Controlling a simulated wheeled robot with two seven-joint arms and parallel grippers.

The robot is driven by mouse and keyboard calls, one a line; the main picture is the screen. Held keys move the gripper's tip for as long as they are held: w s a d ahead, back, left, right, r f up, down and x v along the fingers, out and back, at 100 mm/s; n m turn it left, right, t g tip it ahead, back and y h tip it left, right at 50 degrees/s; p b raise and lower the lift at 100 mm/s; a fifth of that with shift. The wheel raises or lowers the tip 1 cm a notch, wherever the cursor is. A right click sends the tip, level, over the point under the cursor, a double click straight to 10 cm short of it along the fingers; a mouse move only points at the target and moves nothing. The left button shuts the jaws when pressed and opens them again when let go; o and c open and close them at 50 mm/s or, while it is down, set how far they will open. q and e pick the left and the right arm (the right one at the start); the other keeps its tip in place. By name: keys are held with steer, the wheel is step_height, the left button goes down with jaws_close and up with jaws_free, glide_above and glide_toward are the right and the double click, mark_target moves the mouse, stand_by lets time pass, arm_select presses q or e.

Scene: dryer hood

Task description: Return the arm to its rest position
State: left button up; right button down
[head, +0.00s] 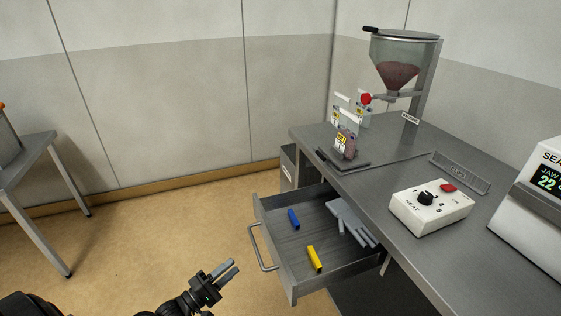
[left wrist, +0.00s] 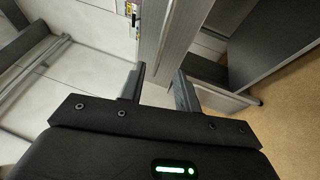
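My left gripper (head: 226,272) is in the lower middle of the head view, in front of the open drawer and to the left of its handle. Its two fingers are apart with nothing between them. In the left wrist view the left gripper (left wrist: 158,85) also shows two separated fingers and an empty gap. The gripper is apart from the drawer in the head view. My right gripper is in neither view.
The grey drawer (head: 300,286) stands open under the bench (head: 400,165), with a handle (head: 262,250), a blue item (head: 293,219), a yellow item (head: 314,258) and a grey item (head: 352,222). A control box (head: 432,210) and hopper (head: 403,62) stand on the bench.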

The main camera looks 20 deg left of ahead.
arm_select(q)
steer(key=s+a+f+m+g+y, duration=0.1)
steer(key=s+f+m+g+y, duration=0.3)
steer(key=f, duration=0.9)
steer(key=s+f+m+g+y, duration=0.2)
steer(key=s+f+m+g, duration=0.3)
steer(key=f, duration=0.7)
steer(key=s+d+f+m+g, duration=0.2)
steer(key=s+f, duration=0.4)
steer(key=s, duration=0.3)
steer(key=s+d+f+m+g+y, duration=0.1)
steer(key=s+d+f+m+g, duration=0.2)
steer(key=s+f, duration=0.3)
steer(key=s+d+f+m+g, duration=0.3)
steer(key=s+f, duration=0.2)
steer(key=s, duration=0.8)
steer(key=shift+s+d+f+g, duration=0.25)
steer(key=shift+d+f+g, duration=0.05)
steer(key=shift+d+f, duration=0.1)
